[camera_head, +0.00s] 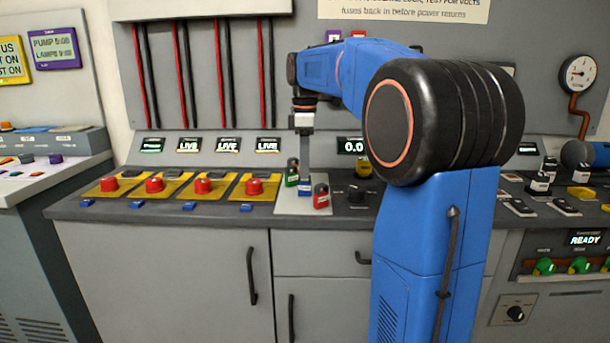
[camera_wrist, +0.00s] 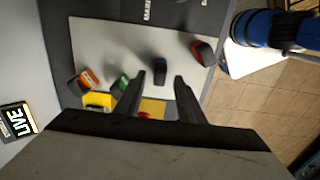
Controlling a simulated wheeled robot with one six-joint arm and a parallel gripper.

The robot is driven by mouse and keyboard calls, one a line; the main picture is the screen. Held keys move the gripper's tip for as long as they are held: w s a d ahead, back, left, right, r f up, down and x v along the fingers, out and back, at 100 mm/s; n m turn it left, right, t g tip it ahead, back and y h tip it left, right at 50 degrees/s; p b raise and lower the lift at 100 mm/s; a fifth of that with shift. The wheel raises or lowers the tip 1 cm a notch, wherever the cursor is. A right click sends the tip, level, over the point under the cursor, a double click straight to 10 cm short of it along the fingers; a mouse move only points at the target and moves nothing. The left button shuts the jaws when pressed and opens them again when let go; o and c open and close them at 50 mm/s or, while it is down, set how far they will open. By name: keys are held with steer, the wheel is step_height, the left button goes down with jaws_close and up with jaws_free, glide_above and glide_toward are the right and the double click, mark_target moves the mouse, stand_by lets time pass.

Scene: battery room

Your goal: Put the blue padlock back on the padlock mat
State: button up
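The blue padlock (camera_wrist: 159,70) stands on the pale padlock mat (camera_wrist: 105,42), just beyond and between my fingertips in the wrist view. In the head view it shows as a small blue block (camera_head: 305,186) below my gripper. My gripper (camera_wrist: 160,77) is open, its two dark fingers apart; it points down over the mat (camera_head: 290,208) in the head view. I cannot tell whether either finger touches the padlock. A red padlock (camera_wrist: 203,52), a green padlock (camera_wrist: 121,84) and an orange padlock (camera_wrist: 84,81) are also on the mat.
Left of the mat are several yellow plates with red knobs (camera_head: 203,186) and blue tags in front. My blue arm hides the counter's middle right. Black and red cables (camera_head: 222,75) hang on the wall behind.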

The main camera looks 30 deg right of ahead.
step_height(320, 180, up, 8)
steer(key=shift+r, duration=0.25)
steer(key=s+a+f+m+t, duration=0.1)
steer(key=s+a+f+m, duration=0.2)
steer(key=s+a+f, duration=0.3)
steer(key=s+a+f+m+t, duration=0.15)
steer(key=s+a+f, duration=0.25)
steer(key=s, duration=0.5)
steer(key=s+a+f+m+t, duration=0.1)
steer(key=s+a+f+m, duration=0.1)
steer(key=s+f, duration=0.5)
steer(key=s+a+f+m+t, duration=0.1)
steer(key=s+a+f+m, duration=0.2)
steer(key=s+f, duration=0.4)
step_height(320, 180, down, 5)
steer(key=shift+s+a+m, duration=0.25)
steer(key=shift+s+m, duration=0.1)
steer(key=shift+m, duration=0.5)
steer(key=shift+o, duration=0.6)
